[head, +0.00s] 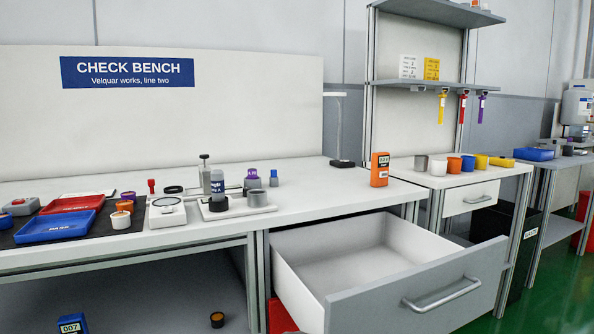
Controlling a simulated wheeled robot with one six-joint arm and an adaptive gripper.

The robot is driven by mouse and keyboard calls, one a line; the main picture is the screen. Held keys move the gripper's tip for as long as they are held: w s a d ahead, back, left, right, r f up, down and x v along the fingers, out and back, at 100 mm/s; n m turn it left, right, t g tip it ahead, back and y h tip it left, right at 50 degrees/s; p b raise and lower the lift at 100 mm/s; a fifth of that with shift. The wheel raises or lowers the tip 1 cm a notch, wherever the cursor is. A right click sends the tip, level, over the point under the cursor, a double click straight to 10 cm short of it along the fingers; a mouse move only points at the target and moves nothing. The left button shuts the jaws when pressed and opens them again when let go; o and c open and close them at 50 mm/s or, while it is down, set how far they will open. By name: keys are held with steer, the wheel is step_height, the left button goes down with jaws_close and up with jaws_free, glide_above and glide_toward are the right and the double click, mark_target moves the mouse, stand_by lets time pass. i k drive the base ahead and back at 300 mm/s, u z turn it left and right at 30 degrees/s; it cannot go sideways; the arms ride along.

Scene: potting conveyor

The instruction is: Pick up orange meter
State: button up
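The orange meter (379,170) stands upright near the right end of the white check bench (330,193). It is a small orange box with a dark display panel at its top. Nothing hides its front, and it stands apart from the things around it. My gripper is not in view.
An open, empty-looking drawer (345,252) juts out below the bench, in front of the meter. A dark lamp base (342,163) stands behind it to the left. Several small cups, such as an orange cup (454,165), stand on the side table to the right.

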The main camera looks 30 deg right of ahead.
mark_target(380, 161)
steer(key=u, duration=1.5)
steer(key=k, duration=1.25)
steer(key=z, duration=1.7)
